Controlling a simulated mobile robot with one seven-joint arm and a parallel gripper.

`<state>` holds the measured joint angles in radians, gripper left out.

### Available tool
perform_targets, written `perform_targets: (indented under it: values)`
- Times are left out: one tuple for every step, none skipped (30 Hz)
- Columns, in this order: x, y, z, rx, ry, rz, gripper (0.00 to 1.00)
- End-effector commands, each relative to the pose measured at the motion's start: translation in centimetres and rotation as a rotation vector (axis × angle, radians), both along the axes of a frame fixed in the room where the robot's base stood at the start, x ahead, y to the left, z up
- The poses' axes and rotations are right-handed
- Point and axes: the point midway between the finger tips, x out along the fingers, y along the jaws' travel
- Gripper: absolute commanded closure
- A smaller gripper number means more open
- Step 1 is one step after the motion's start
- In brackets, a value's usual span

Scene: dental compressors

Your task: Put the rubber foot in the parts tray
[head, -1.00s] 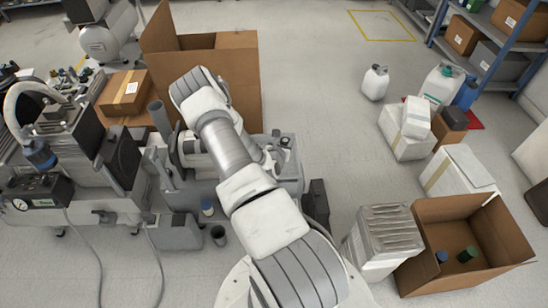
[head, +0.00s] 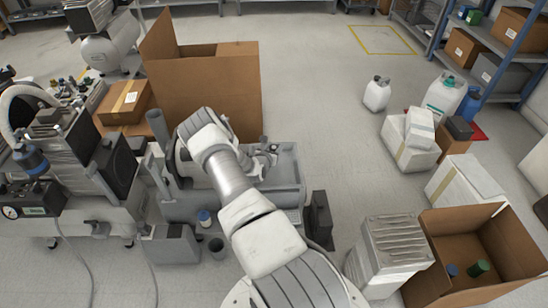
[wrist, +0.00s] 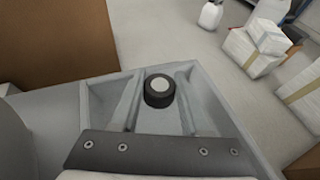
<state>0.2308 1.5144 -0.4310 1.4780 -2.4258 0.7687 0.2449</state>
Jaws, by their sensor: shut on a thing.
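The rubber foot (wrist: 160,92), a short black cylinder with a pale grey top, shows near the middle of the wrist view. My gripper (wrist: 160,100) is shut on it, with the grey fingers on either side. Below and around it in the wrist view is a grey walled tray (wrist: 222,112), seemingly the parts tray. The foot appears over the tray's inside; its height above the bottom cannot be told. In the head view the grey tray (head: 289,194) stands beyond my forearm, which hides part of it. My fingertips and the foot cannot be made out clearly there.
A tall open cardboard box (head: 205,95) stands behind the tray. Compressor equipment (head: 90,190) fills the left. A dark upright case (head: 319,219) stands right of the tray. An open carton (head: 465,275) and a ribbed white unit (head: 390,245) are at lower right. Floor at centre right is clear.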

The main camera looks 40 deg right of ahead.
Motion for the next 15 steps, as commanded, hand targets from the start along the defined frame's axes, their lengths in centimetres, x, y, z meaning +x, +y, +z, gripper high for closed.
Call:
perform_targets:
  values:
    - [0.0, 0.0, -0.6, 0.0, 0.001, 0.0, 1.0]
    - [0.0, 0.0, -1.0, 0.0, 0.001, 0.0, 1.0]
    - [-0.1, 0.0, -1.6, 0.001, 0.003, 0.0, 1.0]
    - [-0.1, 0.0, -2.1, 0.001, 0.003, 0.0, 1.0]
    - [-0.1, 0.0, -2.6, 0.001, 0.003, 0.0, 1.0]
    - [-0.1, 0.0, -3.3, 0.0, 0.001, 0.0, 1.0]
    - [-0.1, 0.0, -3.6, 0.0, 0.002, -0.001, 1.0]
    - [-0.1, 0.0, -3.9, 0.001, 0.001, -0.001, 1.0]
    - [-0.1, 0.0, -4.1, 0.001, 0.001, -0.001, 1.0]
    - [-0.1, 0.0, -4.1, 0.001, 0.001, -0.001, 1.0]
    - [-0.1, 0.0, -4.0, 0.0, 0.0, -0.001, 1.0]
    - [0.0, 0.0, -3.9, 0.0, 0.0, -0.001, 1.0]
    - [0.0, 0.0, -3.9, 0.0, 0.0, -0.001, 1.0]
    - [-0.1, 0.0, -3.8, 0.0, 0.0, -0.001, 1.0]
    - [-0.1, 0.0, -3.9, 0.001, 0.001, -0.001, 1.0]
